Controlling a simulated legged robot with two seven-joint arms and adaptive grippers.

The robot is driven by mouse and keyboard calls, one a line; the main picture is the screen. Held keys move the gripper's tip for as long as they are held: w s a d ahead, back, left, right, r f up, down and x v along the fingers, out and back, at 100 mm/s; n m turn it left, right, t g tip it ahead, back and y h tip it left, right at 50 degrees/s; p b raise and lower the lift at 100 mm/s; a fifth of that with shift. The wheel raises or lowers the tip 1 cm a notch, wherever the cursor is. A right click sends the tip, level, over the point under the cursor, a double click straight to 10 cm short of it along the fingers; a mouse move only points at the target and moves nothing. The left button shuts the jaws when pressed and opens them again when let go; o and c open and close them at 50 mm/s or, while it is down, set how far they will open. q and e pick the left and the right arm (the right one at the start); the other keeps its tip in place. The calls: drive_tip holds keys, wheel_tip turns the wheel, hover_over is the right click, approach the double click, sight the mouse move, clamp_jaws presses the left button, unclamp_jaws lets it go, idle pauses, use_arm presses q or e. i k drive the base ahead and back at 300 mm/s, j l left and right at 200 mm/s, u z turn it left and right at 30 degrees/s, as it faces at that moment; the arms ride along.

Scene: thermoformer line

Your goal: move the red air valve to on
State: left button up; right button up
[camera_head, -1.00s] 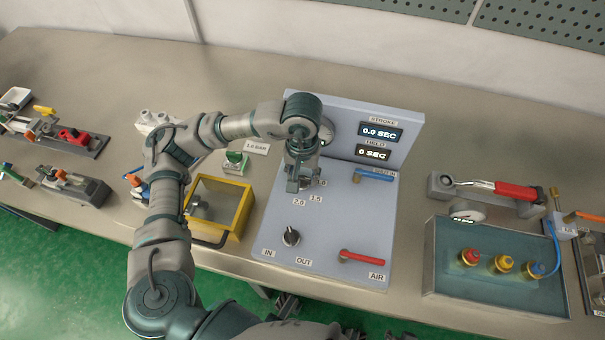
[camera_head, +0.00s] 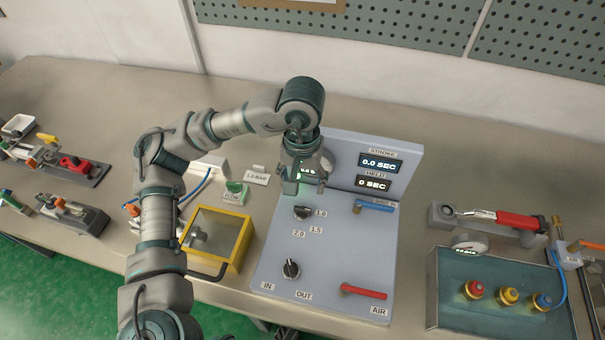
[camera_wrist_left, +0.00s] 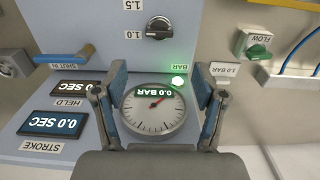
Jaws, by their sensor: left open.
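The red air valve (camera_head: 364,291) is a red lever at the lower right of the grey control panel (camera_head: 335,255), above the label AIR. Its handle lies roughly level, pointing right from its pivot. My left gripper (camera_head: 304,190) is above the panel's upper part, well away from the red lever. In the left wrist view its two fingers (camera_wrist_left: 160,118) are apart and empty, framing a round gauge (camera_wrist_left: 153,110) with a 0.0 BAR display. The red lever is not in the left wrist view. My right gripper is not in view.
A blue SHUT IN lever (camera_head: 375,206) and two black knobs, the upper (camera_head: 302,212) and lower (camera_head: 291,268), are on the panel. A yellow-framed box (camera_head: 248,240) stands to its left. A tray with coloured fittings (camera_head: 435,290) stands to its right.

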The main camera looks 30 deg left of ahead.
sight(345, 289)
drive_tip(key=k+l, duration=0.2)
drive_tip(key=k, duration=0.3)
drive_tip(key=k+l, duration=0.15)
drive_tip(key=k, duration=0.3)
drive_tip(key=k+l, duration=0.2)
drive_tip(key=k, duration=0.3)
